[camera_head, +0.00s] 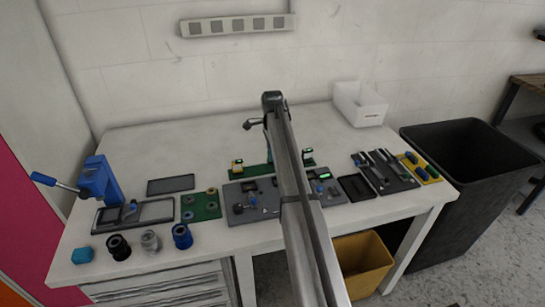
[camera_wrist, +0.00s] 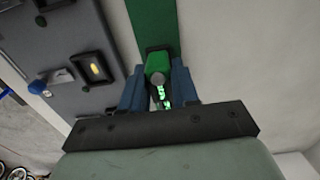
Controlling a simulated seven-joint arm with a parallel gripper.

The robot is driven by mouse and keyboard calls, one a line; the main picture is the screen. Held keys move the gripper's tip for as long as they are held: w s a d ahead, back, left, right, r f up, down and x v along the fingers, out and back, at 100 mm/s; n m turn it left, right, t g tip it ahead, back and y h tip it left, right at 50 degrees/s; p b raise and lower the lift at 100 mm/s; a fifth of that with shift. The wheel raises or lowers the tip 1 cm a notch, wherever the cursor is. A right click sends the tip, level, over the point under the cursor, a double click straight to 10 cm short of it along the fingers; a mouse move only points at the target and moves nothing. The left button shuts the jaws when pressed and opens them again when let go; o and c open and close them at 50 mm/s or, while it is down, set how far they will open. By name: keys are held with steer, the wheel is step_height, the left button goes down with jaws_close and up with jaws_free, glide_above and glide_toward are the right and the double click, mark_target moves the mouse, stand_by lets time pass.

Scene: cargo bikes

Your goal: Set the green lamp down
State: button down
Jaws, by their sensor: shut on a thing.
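The green lamp (camera_wrist: 158,63) is between the two blue-grey fingers of my gripper (camera_wrist: 160,88) in the wrist view. The gripper is shut on it. Its rounded end and bright green glowing parts face the camera. A dark square frame (camera_wrist: 150,49) shows at the lamp's far end, on a green strip (camera_wrist: 152,18). I cannot tell whether the lamp touches the frame or hangs above it. In the head view my arm hides the gripper's fingertips and the lamp.
A grey panel with a lit yellow window (camera_wrist: 95,68) and blue-handled switch lies beside the strip. A blue press (camera_head: 100,180) stands left on the white table (camera_head: 225,138).

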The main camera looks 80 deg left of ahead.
steer(key=shift+f, duration=1.1)
steer(key=shift+f, duration=0.2)
steer(key=c, duration=0.8)
jaws_free()
steer(key=shift+c, duration=0.2)
steer(key=shift+r, duration=0.1)
step_height(320, 180, up, 12)
steer(key=shift+r, duration=0.1)
